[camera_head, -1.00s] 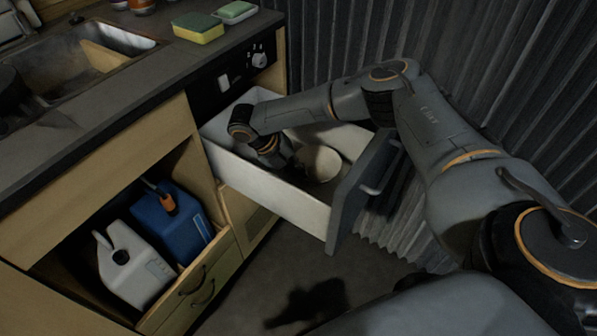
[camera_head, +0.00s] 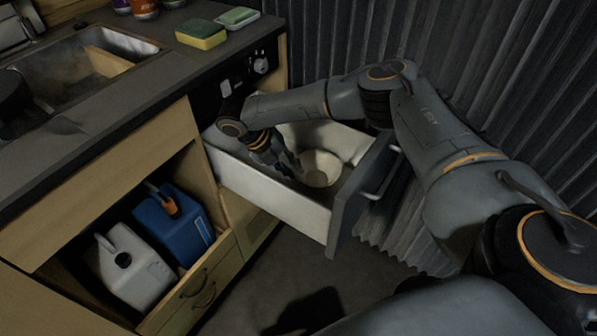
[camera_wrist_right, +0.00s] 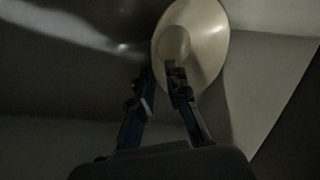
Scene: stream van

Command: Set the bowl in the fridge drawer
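The pale cream bowl (camera_head: 323,163) is inside the pulled-out white fridge drawer (camera_head: 265,190), toward its front panel. It looks upright on the drawer floor. My right gripper (camera_head: 296,172) reaches into the drawer from the left and is beside the bowl's left side. In the right wrist view the bowl (camera_wrist_right: 208,48) is just beyond the fingertips. The two fingers of the gripper (camera_wrist_right: 160,72) are apart, one tip at the bowl's edge and the other overlapping the bowl in the picture. Whether they touch the rim is unclear. My left gripper is out of view.
The drawer's dark front panel with its handle (camera_head: 378,184) stands out over the floor. A counter with a sink (camera_head: 75,65) and sponges (camera_head: 201,33) is at left. A white canister (camera_head: 130,266) and a blue canister (camera_head: 172,228) stand in the open cupboard below. A corrugated wall closes the right.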

